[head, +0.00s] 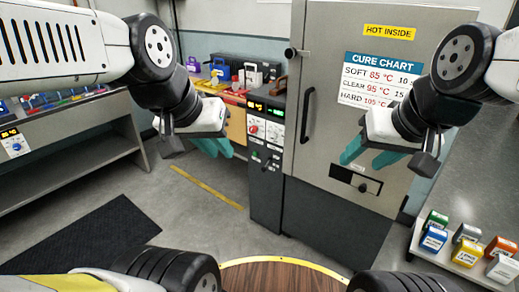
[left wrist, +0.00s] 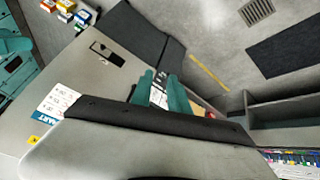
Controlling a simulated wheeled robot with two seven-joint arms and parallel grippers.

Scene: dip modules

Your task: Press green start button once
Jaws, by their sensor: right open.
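The control panel (head: 264,132) is a narrow dark column on the left side of a large grey cure oven (head: 350,120). It has lit displays at its top and a pale plate with a red round control (head: 253,129). A small greenish spot (head: 257,156) lies lower on the panel; I cannot tell if it is the start button. My left gripper (head: 214,148) hangs left of the panel, apart from it. Its teal fingers stand apart and empty in the left wrist view (left wrist: 160,82). My right gripper (head: 368,155) is open and empty before the oven door.
A cure chart (head: 382,80) and a black handle (head: 306,115) are on the oven door. Several coloured boxes (head: 467,247) stand on a counter at right. A shelf unit (head: 70,150) stands at left. A black mat (head: 85,245) lies on the open grey floor.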

